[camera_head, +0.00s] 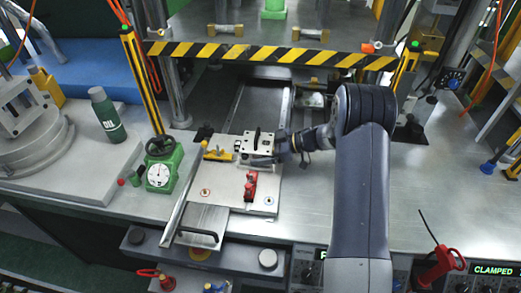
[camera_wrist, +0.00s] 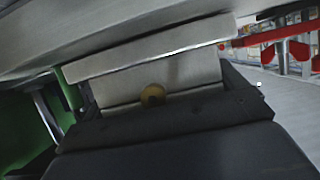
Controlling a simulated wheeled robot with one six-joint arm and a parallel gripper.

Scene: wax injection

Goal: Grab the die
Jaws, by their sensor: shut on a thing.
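The die (camera_head: 258,142) is a silvery metal block with a dark handle on top. It is at the far end of the light metal plate (camera_head: 228,187) in the head view. My gripper (camera_head: 283,144) reaches it from the right and is shut on it. In the wrist view a pale grey block face, seemingly the die (camera_wrist: 160,76), fills the space just ahead of my dark gripper (camera_wrist: 165,105). A round brass-coloured part (camera_wrist: 153,94) shows at its lower edge. The fingertips are hard to make out, and the die's underside is hidden.
A red clamp (camera_head: 250,186) stands on the plate and a yellow clamp (camera_head: 217,153) sits left of the die. A green dial gauge (camera_head: 160,173) and a green bottle (camera_head: 107,114) stand farther left. A black-and-yellow striped bar (camera_head: 270,54) crosses behind. The bench at right is mostly clear.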

